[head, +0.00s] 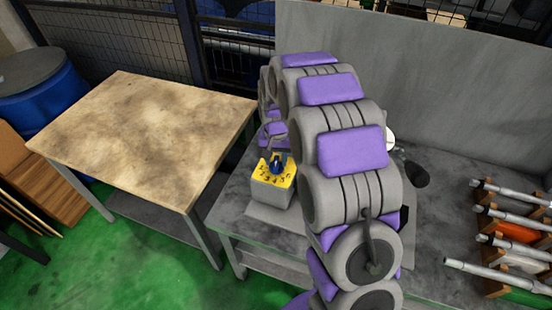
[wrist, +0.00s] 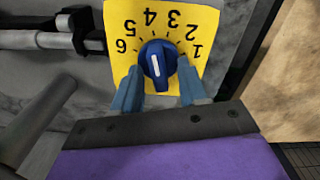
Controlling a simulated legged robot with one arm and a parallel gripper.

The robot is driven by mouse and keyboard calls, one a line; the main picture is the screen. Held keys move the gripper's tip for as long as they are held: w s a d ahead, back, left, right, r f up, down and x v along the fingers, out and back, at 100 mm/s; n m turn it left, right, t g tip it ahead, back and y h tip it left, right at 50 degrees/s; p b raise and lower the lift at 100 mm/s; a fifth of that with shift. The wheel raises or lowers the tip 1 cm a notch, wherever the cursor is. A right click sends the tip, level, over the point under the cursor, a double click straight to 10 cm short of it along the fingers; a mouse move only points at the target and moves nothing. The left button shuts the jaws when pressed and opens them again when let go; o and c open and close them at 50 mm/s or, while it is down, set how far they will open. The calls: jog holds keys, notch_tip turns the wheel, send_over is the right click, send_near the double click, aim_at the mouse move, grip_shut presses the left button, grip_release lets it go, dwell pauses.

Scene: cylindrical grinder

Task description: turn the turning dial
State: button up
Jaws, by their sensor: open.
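The turning dial (wrist: 157,62) is a blue knob with a white pointer line, on a yellow plate (wrist: 117,15) numbered 1 to 6. In the wrist view the numbers appear upside down. In the head view the dial (head: 277,163) sits on the yellow top of a grey box (head: 268,190) on the grey table. My gripper (wrist: 158,80) is open, with one blue finger on each side of the knob. The fingertips are close to the knob's sides; I cannot tell whether they touch it. In the head view my arm hides most of the gripper.
A wooden-topped table (head: 140,130) stands to the left. On the right of the grey table, metal shafts (head: 510,190) lie in wooden holders. A grey panel (head: 430,90) rises behind. A blue barrel (head: 45,90) stands far left.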

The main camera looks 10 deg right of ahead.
jog(key=shift+c, duration=0.2)
grip_shut()
jog(key=shift+p, duration=0.3)
jog(key=m+p, duration=0.2)
jog(key=shift+s+d+r+m, duration=0.1)
jog(key=shift+m, duration=0.2)
jog(key=shift+m+p, duration=0.95)
jog(key=shift+m, duration=0.55)
